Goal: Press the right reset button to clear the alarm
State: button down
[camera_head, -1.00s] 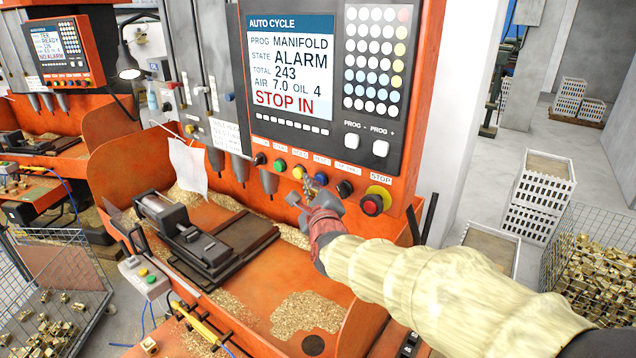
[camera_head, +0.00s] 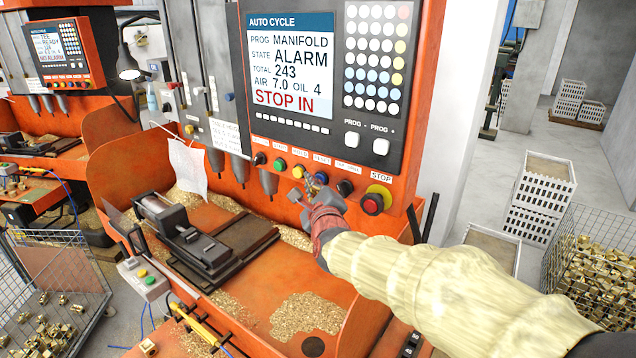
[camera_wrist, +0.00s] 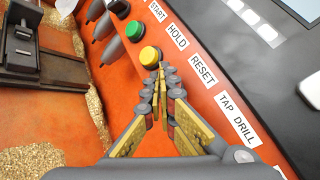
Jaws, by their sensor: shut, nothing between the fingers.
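The near machine's screen (camera_head: 291,65) reads ALARM and STOP IN. Below it is a slanted row of buttons. The blue button (camera_head: 321,178) by the RESET label shows in the head view just beyond my gripper (camera_head: 310,187). My gripper is shut and empty, its tips close to the panel between the yellow button (camera_head: 298,172) and the blue one. In the wrist view the shut fingertips (camera_wrist: 161,68) overlap the lower edge of the yellow button (camera_wrist: 150,56); contact is unclear. The RESET label (camera_wrist: 202,70) is visible there, but the blue button is hidden.
A red STOP button (camera_head: 372,204) on a yellow collar and a black button (camera_head: 345,188) lie right of the blue one. A green button (camera_head: 280,165) is left. A clamp fixture (camera_head: 190,240) sits below. A second machine's screen (camera_head: 54,42) reads READY and NO ALARM.

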jog(key=shift+w+d, duration=0.1)
dwell(0.3)
dwell(0.4)
jog(key=shift+s+a+b, duration=0.45)
jog(key=shift+s+a, duration=0.1)
jog(key=shift+s, duration=0.15)
jog(key=s+a, duration=0.1)
jog(key=s, duration=0.1)
jog(key=s+a, duration=0.2)
dwell(0.3)
